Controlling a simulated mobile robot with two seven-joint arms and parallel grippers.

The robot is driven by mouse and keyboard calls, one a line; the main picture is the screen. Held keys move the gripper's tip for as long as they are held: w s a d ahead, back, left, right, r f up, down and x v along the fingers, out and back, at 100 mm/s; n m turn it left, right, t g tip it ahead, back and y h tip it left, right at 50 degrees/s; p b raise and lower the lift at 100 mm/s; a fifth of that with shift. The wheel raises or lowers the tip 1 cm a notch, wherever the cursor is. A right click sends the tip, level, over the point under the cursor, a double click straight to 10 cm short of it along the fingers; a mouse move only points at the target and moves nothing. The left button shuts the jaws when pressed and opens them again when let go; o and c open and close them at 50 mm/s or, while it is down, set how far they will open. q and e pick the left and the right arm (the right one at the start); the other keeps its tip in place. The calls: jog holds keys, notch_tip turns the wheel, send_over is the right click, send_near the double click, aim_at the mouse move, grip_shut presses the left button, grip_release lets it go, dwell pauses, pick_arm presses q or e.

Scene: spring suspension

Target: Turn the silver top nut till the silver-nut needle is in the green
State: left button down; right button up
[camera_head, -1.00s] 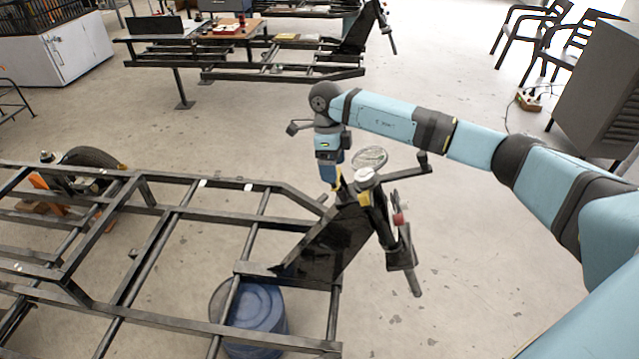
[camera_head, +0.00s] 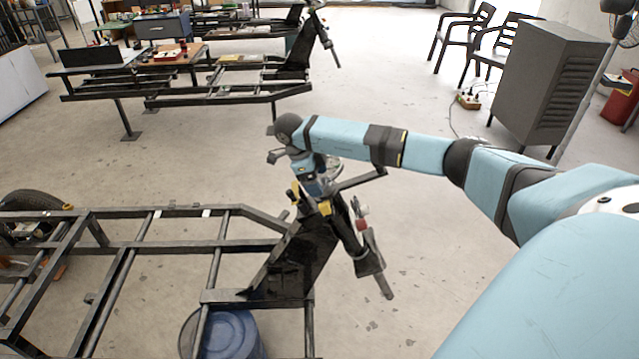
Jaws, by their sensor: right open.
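My right gripper (camera_head: 311,199) points down at the top of the black steering head (camera_head: 345,228) at the front of the vehicle frame. Its yellow-tipped fingers are apart. A round, clear dial-like disc (camera_head: 333,164) shows partly behind my right wrist; no needle or green zone can be made out. The silver top nut cannot be told apart at this size and may be hidden by the gripper. A small red part (camera_head: 362,225) sits on the steering head's right side. I cannot tell whether the fingers touch anything. My left gripper is out of view.
The black tube frame (camera_head: 150,243) spans the lower left, with a blue drum (camera_head: 232,335) under it. A second frame (camera_head: 215,92) stands behind. A grey cabinet (camera_head: 545,85) and chairs (camera_head: 470,40) are at the back right. The floor right of the steering head is clear.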

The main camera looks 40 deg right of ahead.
jog(key=shift+x, duration=1.05)
jog(key=c, duration=0.9)
jog(key=n, duration=0.3)
jog(key=shift+n, duration=0.4)
jog(key=shift+s+a+n, duration=0.1)
jog(key=shift+n, duration=1.8)
